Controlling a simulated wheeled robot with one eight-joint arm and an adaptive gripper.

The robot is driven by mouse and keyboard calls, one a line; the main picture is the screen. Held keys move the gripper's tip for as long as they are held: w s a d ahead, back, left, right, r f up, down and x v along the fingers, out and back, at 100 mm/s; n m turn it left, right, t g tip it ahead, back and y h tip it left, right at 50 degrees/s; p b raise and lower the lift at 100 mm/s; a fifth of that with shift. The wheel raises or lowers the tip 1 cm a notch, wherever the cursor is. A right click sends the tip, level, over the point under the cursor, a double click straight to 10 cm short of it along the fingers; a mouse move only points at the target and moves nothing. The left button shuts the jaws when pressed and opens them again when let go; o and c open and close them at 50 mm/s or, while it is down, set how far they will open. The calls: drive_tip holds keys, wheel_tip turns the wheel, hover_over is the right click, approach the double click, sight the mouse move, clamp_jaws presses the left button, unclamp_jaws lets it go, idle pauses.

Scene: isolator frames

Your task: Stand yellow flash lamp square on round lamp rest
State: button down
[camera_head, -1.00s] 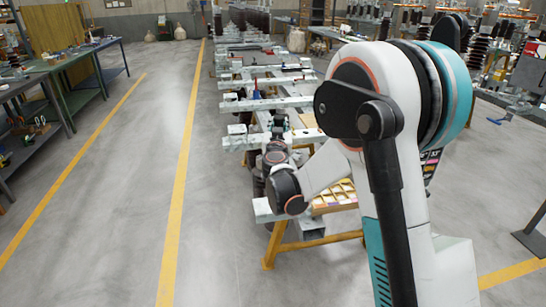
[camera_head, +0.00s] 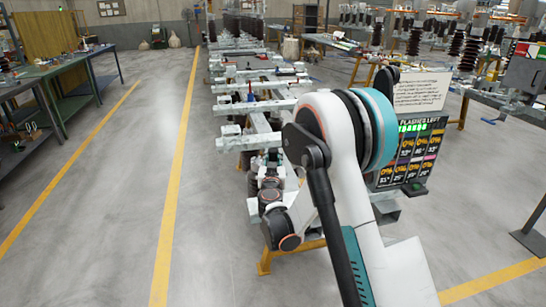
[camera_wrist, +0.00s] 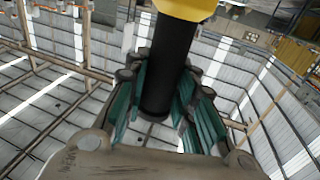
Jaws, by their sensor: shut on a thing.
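In the wrist view my gripper (camera_wrist: 166,84) has its teal-padded fingers closed around the black handle of the yellow flash lamp (camera_wrist: 187,9). The lamp's yellow head sticks out past the fingertips and is cut off by the top edge of the picture. Roof beams and panels lie behind it, so the wrist camera looks upward. In the head view my arm covers much of the work area, and I cannot make out the lamp clearly there. I cannot pick out the round lamp rest in either view.
A board with coloured panels (camera_head: 410,155) and a white notice (camera_head: 420,90) stand right of my arm. A row of grey frames (camera_head: 255,105) runs away behind it. Workbenches (camera_head: 60,85) stand at the left. The floor (camera_head: 100,235) between is clear.

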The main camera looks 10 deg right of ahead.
drive_tip(key=shift+f+b, duration=0.6)
drive_tip(key=shift+f, duration=1.3)
drive_tip(key=c, duration=1.3)
unclamp_jaws()
drive_tip(key=shift+c, duration=0.2)
